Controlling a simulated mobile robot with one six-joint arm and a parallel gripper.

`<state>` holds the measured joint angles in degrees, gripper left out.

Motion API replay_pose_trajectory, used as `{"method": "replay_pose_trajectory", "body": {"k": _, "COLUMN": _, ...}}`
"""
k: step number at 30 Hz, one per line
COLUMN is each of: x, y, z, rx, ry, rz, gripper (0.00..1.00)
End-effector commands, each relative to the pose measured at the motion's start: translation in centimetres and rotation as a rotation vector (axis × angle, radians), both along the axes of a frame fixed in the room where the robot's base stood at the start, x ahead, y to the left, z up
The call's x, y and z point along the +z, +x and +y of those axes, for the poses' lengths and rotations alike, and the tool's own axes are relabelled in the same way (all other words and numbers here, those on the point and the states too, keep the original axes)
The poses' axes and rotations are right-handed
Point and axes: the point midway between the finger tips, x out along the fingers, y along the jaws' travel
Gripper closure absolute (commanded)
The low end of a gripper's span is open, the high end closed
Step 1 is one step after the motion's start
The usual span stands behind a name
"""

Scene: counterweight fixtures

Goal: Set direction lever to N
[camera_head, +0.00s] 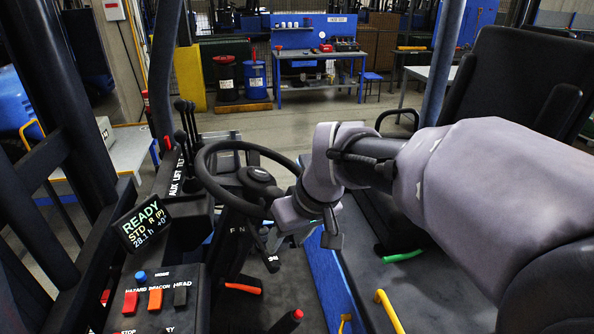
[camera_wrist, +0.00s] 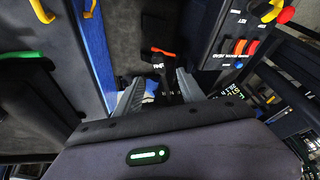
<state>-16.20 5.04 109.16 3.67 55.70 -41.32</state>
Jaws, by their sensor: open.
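The direction lever (camera_head: 262,240) is a dark stalk on the column below the black steering wheel (camera_head: 205,165). White letters F and N (camera_head: 237,256) show beside it, with another mark partly hidden. My gripper (camera_head: 306,232) is just right of the lever, below the wheel rim. In the wrist view my gripper (camera_wrist: 160,80) has its two grey fingers apart, with the dark column parts and white lettering (camera_wrist: 158,66) between and beyond them. I cannot tell whether the fingers touch the lever. The display (camera_head: 145,224) reads READY, STD, R (P).
A switch panel (camera_head: 155,300) with orange, red and black rockers and a blue button is at lower left. Hydraulic levers (camera_head: 185,130) stand behind it. An orange-tipped part (camera_head: 243,289) is on the floor below. The seat (camera_head: 510,85) is at right. A yellow handle (camera_head: 388,310) is at lower right.

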Motion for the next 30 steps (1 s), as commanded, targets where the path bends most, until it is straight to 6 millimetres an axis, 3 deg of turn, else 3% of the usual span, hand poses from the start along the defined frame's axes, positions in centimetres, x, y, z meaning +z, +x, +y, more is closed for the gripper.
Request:
{"method": "replay_pose_trajectory", "body": {"k": 1, "x": -1.6, "y": 0.2, "z": 0.4, "rx": 0.001, "ry": -0.001, "rz": 0.004, "gripper": 0.53}}
{"method": "replay_pose_trajectory", "body": {"k": 6, "x": -5.6, "y": 1.4, "z": 1.8, "rx": -0.001, "ry": -0.001, "rz": 0.002, "gripper": 0.53}}
{"method": "replay_pose_trajectory", "body": {"k": 12, "x": -9.3, "y": 2.4, "z": 3.1, "rx": -0.002, "ry": 0.0, "rz": 0.001, "gripper": 0.53}}
{"method": "replay_pose_trajectory", "body": {"k": 18, "x": -10.6, "y": 2.9, "z": 3.6, "rx": -0.002, "ry": 0.0, "rz": -0.001, "gripper": 0.53}}
{"method": "replay_pose_trajectory", "body": {"k": 25, "x": -10.7, "y": 2.9, "z": 3.7, "rx": -0.003, "ry": 0.001, "rz": 0.0, "gripper": 0.53}}
{"method": "replay_pose_trajectory", "body": {"k": 26, "x": -10.7, "y": 2.9, "z": 3.7, "rx": -0.003, "ry": 0.001, "rz": 0.0, "gripper": 0.55}}
{"method": "replay_pose_trajectory", "body": {"k": 30, "x": -10.7, "y": 2.9, "z": 3.7, "rx": -0.003, "ry": 0.001, "rz": 0.0, "gripper": 0.83}}
